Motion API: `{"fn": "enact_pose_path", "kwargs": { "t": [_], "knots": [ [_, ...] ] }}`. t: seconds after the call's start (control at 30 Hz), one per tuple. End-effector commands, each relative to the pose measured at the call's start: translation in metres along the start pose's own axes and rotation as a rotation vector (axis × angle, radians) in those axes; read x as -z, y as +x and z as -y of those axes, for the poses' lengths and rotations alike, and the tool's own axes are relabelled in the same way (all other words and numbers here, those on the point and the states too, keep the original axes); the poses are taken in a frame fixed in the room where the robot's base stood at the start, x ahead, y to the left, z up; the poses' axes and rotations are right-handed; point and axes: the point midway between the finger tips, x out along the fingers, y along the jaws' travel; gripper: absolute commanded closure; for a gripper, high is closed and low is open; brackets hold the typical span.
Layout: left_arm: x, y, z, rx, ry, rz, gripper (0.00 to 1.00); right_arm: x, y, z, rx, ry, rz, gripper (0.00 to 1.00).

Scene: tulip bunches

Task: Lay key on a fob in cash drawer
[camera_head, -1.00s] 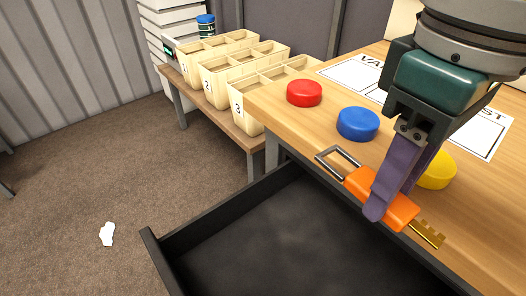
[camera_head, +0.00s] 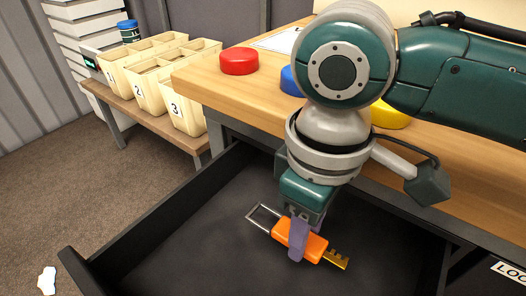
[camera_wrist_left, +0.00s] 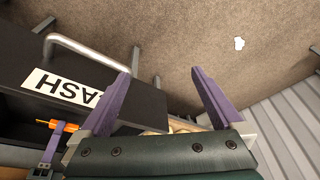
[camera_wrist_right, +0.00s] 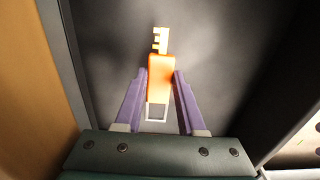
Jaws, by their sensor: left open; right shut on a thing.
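The key on a fob is an orange block (camera_head: 312,247) with a gold toothed key at its right end and a grey metal loop at its left. My right gripper (camera_head: 298,245) points down, shut on the orange block, inside the open black cash drawer (camera_head: 180,262). I cannot tell whether the fob touches the drawer floor. The right wrist view shows the fob (camera_wrist_right: 160,82) between both fingers, key end away from the palm. In the left wrist view my left gripper (camera_wrist_left: 163,95) is open and empty near the drawer front, labelled CASH (camera_wrist_left: 62,87).
The wooden counter (camera_head: 215,88) borders the drawer, with red (camera_head: 239,61), blue (camera_head: 290,80) and yellow (camera_head: 388,117) discs on it. Numbered bins (camera_head: 180,105) stand on a low bench at left. A white scrap (camera_head: 47,281) lies on the carpet.

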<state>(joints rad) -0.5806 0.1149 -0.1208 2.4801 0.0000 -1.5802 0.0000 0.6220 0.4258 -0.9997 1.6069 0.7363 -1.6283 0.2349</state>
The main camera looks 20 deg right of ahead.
Motion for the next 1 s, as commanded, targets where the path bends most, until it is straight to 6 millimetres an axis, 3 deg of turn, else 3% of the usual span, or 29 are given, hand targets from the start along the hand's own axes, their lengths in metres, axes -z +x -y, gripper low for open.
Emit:
{"fn": "enact_pose_path", "kwargs": {
  "t": [0.2, 0.6, 0.63, 0.87, 1.0],
  "knots": [
    [-0.006, 0.018, 0.001, 0.005, 0.006, 0.001, 0.00, -0.001, 0.037, 0.000, -0.001, 0.001, 0.002, 1.00],
    [-0.006, 0.017, 0.002, 0.007, 0.008, 0.001, 0.00, 0.000, 0.040, 0.000, 0.000, 0.000, 0.001, 1.00],
    [-0.006, 0.017, 0.002, 0.007, 0.008, 0.001, 0.00, 0.000, 0.040, 0.000, 0.000, 0.000, 0.000, 0.58],
    [-0.006, 0.017, 0.002, 0.007, 0.007, 0.001, 0.00, 0.000, 0.039, 0.000, -0.001, 0.000, 0.000, 0.32],
    [-0.006, 0.017, 0.001, 0.004, 0.004, 0.001, 0.00, 0.000, 0.039, 0.000, -0.001, 0.000, 0.000, 0.31]
  ]
}}
